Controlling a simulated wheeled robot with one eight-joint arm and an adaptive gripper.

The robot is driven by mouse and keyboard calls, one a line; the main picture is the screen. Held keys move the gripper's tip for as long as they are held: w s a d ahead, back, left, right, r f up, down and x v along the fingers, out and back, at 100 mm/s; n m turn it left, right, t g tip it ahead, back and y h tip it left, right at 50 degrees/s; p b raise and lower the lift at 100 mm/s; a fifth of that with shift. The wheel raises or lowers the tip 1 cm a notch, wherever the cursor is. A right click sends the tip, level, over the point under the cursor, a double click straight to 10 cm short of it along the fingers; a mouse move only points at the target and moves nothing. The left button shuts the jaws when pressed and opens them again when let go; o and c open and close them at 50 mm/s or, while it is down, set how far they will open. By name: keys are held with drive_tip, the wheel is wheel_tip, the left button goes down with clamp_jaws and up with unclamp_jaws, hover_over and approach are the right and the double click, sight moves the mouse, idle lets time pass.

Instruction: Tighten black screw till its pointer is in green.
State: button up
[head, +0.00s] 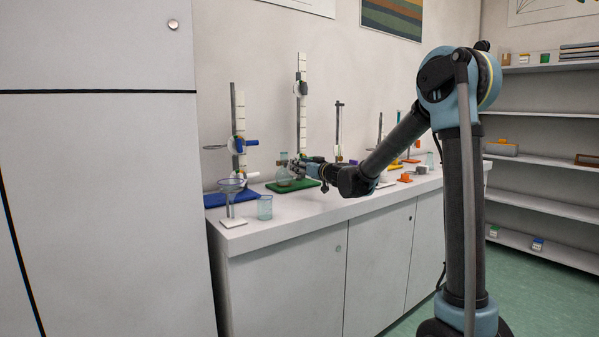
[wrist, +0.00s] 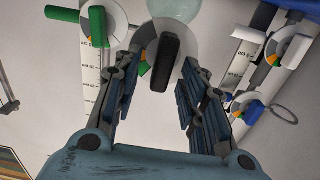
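The black screw (wrist: 167,62) shows in the wrist view as a thick upright bar in front of a pale round dial (wrist: 190,43). My gripper (wrist: 163,68) is open, with one finger on each side of the bar and a visible gap on both sides. An orange patch shows at the dial's left edge, partly behind the left finger. I cannot make out the screw's pointer or whether it lies in green. In the head view my gripper (head: 300,169) is at a stand above a green base (head: 290,187); the screw cannot be made out there.
In the wrist view, other dials carry a green handle (wrist: 62,15), a white handle (wrist: 294,51) and a blue handle (wrist: 253,112). A beaker (head: 265,208) stands near the bench's front edge.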

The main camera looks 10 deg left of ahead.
clamp_jaws()
drive_tip(key=shift+w+d+m, duration=0.1)
drive_tip(key=shift+w+m, duration=0.05)
drive_tip(key=shift+m, duration=1.15)
drive_tip(key=m, duration=0.2)
drive_tip(key=shift+w+d+m, duration=0.15)
drive_tip(key=shift+m, duration=0.15)
drive_tip(key=shift+f, duration=0.1)
drive_tip(key=shift+w+m, duration=0.1)
drive_tip(key=shift+m, duration=1.1)
drive_tip(key=shift+d, duration=0.1)
